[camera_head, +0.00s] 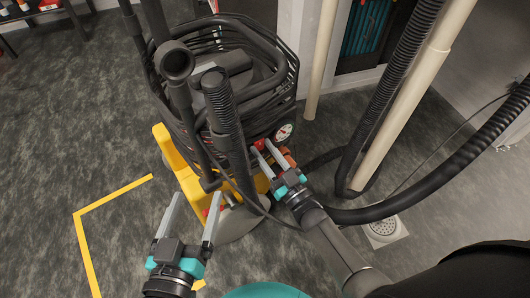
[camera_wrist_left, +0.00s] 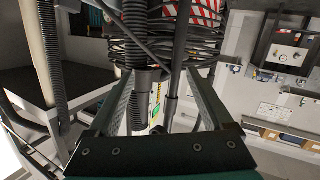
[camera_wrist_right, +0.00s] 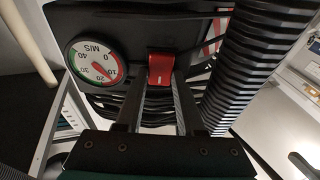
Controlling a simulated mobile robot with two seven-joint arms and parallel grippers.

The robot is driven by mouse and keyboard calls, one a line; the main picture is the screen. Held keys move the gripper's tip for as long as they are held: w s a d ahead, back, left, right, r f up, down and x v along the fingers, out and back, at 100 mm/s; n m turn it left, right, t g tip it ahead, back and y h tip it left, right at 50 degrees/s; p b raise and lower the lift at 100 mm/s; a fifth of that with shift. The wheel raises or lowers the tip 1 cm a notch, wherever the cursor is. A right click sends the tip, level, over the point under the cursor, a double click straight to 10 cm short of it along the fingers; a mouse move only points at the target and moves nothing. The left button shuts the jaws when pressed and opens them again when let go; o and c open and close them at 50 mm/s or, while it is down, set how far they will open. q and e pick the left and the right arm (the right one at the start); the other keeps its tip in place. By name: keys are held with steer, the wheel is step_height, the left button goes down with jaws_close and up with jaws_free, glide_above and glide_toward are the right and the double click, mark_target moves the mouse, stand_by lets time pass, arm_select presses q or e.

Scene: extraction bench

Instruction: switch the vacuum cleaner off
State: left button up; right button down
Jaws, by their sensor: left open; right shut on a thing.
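The vacuum cleaner (camera_head: 222,100) stands upright in the head view, a black body with coiled hose and cable on a yellow base (camera_head: 185,172). On its front are a round dial gauge (camera_head: 284,132) and a small red switch; in the right wrist view the gauge (camera_wrist_right: 95,62) is left of the red switch (camera_wrist_right: 160,68). My right gripper (camera_head: 264,148) is at the front of the machine, its fingers closed on the red switch. The switch's position cannot be told. My left gripper (camera_head: 197,196) is open and empty, in front of the yellow base; the coils also show in the left wrist view (camera_wrist_left: 165,45).
A thick black hose (camera_head: 400,70) and pale pipes (camera_head: 415,85) rise on the right. A ribbed hose (camera_wrist_right: 265,60) hangs close right of my right gripper. A floor drain (camera_head: 384,230) and yellow floor tape (camera_head: 84,240) are visible.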

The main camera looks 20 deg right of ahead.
steer(key=shift+a+f+t, duration=0.1)
steer(key=shift+f+t, duration=0.15)
steer(key=shift+t, duration=0.05)
arm_select(q)
steer(key=shift+s+d+r+t, duration=0.2)
steer(key=shift+s+r+t, duration=0.15)
steer(key=shift+t, duration=0.25)
arm_select(e)
steer(key=shift+t, duration=0.4)
steer(key=c, duration=0.5)
jaws_free()
arm_select(q)
steer(key=shift+w, duration=0.1)
steer(key=shift+w+f+g, duration=0.1)
steer(key=shift+g, duration=0.2)
arm_select(e)
steer(key=shift+v, duration=7.65)
